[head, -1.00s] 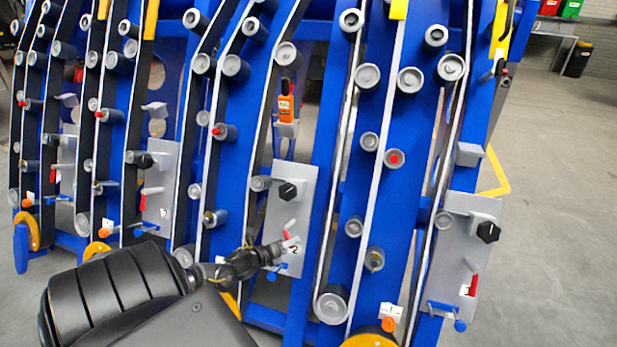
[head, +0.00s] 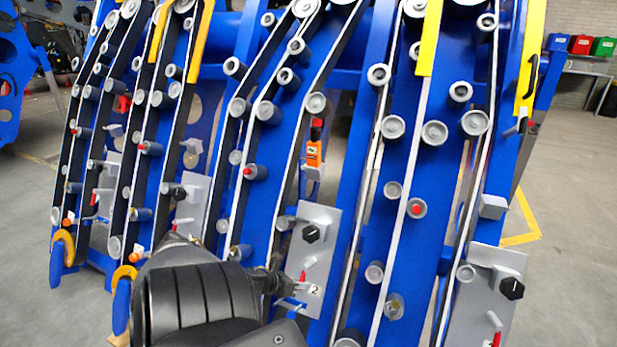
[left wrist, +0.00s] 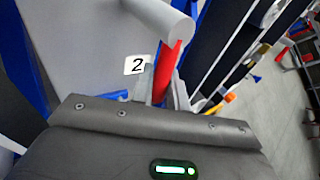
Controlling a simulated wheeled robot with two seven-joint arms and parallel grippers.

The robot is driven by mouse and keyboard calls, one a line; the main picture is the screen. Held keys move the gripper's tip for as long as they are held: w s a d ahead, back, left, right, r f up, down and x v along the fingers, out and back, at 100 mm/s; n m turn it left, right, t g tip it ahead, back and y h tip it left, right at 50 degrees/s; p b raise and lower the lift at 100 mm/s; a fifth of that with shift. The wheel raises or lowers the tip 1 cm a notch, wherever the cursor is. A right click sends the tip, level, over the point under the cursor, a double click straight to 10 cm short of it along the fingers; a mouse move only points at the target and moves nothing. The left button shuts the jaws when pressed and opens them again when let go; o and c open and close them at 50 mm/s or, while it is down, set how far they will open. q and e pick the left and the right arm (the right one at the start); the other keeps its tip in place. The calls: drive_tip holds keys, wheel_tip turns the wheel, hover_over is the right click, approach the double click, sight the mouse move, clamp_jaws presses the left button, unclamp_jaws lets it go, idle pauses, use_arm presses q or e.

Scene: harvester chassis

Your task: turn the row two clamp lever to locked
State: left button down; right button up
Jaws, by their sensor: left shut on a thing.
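The row two clamp lever is a small red handle (head: 306,275) low on the grey plate (head: 318,218), below a black knob (head: 312,232). A white label with "2" (head: 314,290) sits beside it. My left gripper (head: 290,285) reaches in from the left at the lever. In the left wrist view the red lever (left wrist: 171,64) stands between the two fingers of my left gripper (left wrist: 160,92), which is shut on it. The label "2" (left wrist: 137,65) is just left of it. The fingers hide the lever's lower end. My right gripper is in neither view.
A similar plate with a black knob (head: 512,288) and red lever (head: 494,335) is at the right. Another red lever (head: 175,224) shows farther left. Blue frames with many grey rollers stand close around. Open floor (head: 580,220) lies at the right.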

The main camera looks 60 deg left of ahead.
use_arm(q)
drive_tip(key=shift+s+a, duration=0.1)
drive_tip(key=shift+s, duration=0.05)
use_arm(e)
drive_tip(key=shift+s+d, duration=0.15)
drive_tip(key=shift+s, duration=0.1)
use_arm(q)
drive_tip(key=c, duration=1.4)
unclamp_jaws()
drive_tip(key=shift+c, duration=0.2)
